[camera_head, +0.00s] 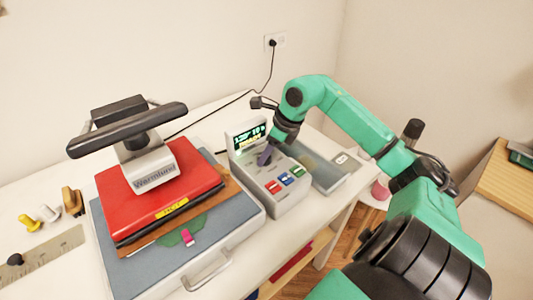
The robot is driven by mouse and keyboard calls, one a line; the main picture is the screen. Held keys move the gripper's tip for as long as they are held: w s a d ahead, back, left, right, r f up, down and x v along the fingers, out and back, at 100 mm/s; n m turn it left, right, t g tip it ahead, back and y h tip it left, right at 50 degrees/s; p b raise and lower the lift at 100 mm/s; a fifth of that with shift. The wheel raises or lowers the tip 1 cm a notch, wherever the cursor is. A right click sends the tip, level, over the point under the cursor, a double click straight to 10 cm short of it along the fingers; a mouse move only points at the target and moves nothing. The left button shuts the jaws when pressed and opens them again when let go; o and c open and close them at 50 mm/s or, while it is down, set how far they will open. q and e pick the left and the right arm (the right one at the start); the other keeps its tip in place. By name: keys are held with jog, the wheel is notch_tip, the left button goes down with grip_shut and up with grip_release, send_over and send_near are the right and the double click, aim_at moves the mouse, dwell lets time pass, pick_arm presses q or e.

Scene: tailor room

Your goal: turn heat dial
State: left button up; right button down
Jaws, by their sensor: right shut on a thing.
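A grey control box (277,201) stands on the white table to the right of a red heat press (160,190). It has a lit green display (249,139) and red, blue and green buttons (286,180). My green right arm reaches in from the right, and my right gripper (265,155) is at the box just under the display. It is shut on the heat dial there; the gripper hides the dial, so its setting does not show. My left gripper is not in view.
The press has a black handle (130,130) and a grey base with a metal front handle (207,271). A grey tray (325,172) lies right of the box. Small yellow, white and brown items and a ruler (45,254) lie at left. A cable runs to a wall socket (275,41).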

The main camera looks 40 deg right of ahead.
jog(key=shift+f+m+h+b, duration=0.1)
jog(key=shift+m+h+b, duration=0.3)
jog(key=shift+m+b, duration=0.75)
jog(key=shift+a+m+t+h, duration=0.1)
jog(key=shift+m+t+h, duration=0.25)
jog(key=shift+m, duration=0.6)
jog(key=shift+r+m+h, duration=0.35)
jog(key=shift+m, duration=0.45)
jog(key=m+h+p, duration=0.1)
jog(key=m, duration=0.1)
jog(key=shift+a+m+p, duration=0.15)
jog(key=shift+m+p, duration=0.15)
jog(key=shift+p, duration=0.1)
jog(key=shift+f+m+h+p, duration=0.15)
jog(key=shift+m+h+p, duration=0.3)
jog(key=shift+m, duration=1.05)
jog(key=shift+c, duration=1.8)
grip_release()
